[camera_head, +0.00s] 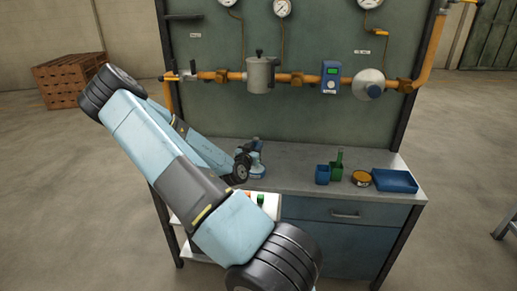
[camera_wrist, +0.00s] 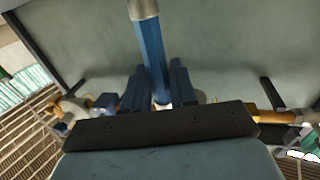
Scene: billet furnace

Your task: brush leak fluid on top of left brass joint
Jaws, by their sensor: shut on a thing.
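My gripper (camera_wrist: 158,68) is shut on a blue-handled brush (camera_wrist: 151,50) in the wrist view. The handle stands between the two blue fingers, and its metal ferrule (camera_wrist: 143,8) reaches the top edge. The bristles are out of frame. In the head view, the left brass joint (camera_head: 221,75) sits on the orange pipe, left of a grey canister. My folded arm ends low over the left part of the bench, well below and apart from that joint. The brush cannot be made out there.
The bench (camera_head: 300,180) carries a blue cup (camera_head: 322,175), a green holder (camera_head: 336,171), a round tin (camera_head: 361,179) and a blue tray (camera_head: 395,181) on its right half. The canister (camera_head: 261,75), a blue meter (camera_head: 330,80) and gauges (camera_head: 282,8) crowd the back panel.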

